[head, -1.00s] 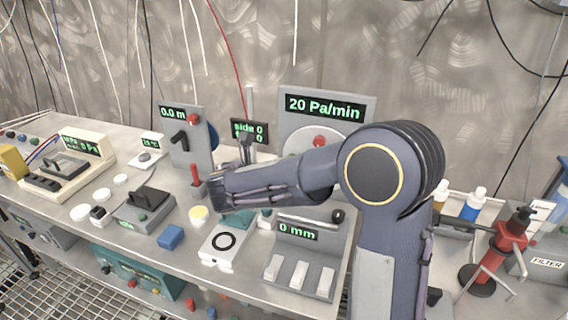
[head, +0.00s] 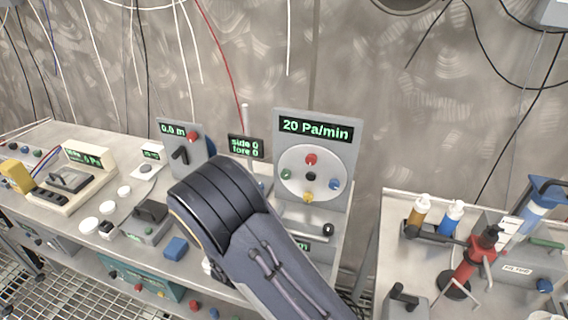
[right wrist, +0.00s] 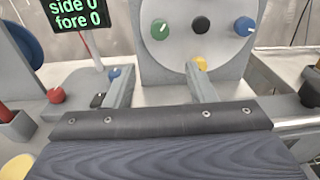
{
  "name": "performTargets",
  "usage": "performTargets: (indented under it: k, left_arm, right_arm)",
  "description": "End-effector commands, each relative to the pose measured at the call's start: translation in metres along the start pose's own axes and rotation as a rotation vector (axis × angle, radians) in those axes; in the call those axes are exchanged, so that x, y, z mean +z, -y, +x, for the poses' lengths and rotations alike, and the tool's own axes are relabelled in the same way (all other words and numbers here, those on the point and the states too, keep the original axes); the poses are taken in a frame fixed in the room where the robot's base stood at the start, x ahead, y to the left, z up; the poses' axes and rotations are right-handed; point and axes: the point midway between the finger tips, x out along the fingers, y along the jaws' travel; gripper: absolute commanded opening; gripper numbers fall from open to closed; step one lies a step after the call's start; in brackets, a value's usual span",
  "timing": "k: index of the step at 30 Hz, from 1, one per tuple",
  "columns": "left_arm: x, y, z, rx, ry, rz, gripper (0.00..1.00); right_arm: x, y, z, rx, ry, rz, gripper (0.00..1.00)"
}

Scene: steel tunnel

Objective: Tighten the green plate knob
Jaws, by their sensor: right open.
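The green knob (head: 285,174) is on the left side of a round pale plate (head: 297,158), fixed to a grey upright panel under a "20 Pa/min" display (head: 318,128). In the right wrist view the green knob (right wrist: 159,29) shows a white mark and stands beyond the fingers, a little above the gap between them. My right gripper (right wrist: 160,69) is open and empty, pointing toward the plate, apart from the green knob. Its right fingertip appears close to the yellow knob (right wrist: 200,63). In the head view my arm hides the fingers. My left gripper is out of view.
The plate also bears a red knob (head: 311,159), a blue knob (head: 334,184) and a black centre knob (head: 310,177). A "side 0 fore 0" display (head: 245,146) stands left of the panel. A blue block (head: 176,248) lies on the bench. Bottles stand on the right bench.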

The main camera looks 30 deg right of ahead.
Motion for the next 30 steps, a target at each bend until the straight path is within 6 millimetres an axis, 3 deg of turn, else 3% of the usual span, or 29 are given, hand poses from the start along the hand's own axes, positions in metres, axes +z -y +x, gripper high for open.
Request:
performTargets:
  k: [2,10,24,30]
  left_arm:
    - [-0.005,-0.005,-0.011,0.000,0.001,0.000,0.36]
    - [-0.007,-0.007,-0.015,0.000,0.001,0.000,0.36]
    - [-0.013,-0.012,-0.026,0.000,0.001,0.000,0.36]
    - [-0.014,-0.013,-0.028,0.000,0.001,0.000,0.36]
  right_arm:
    - [0.009,0.004,-0.004,0.025,0.036,0.027,0.50]
    - [0.011,0.007,0.005,0.048,0.068,0.081,0.50]
    - [0.017,0.004,0.091,0.047,0.067,0.080,0.50]
    - [0.018,0.002,0.111,0.048,0.066,0.080,0.50]
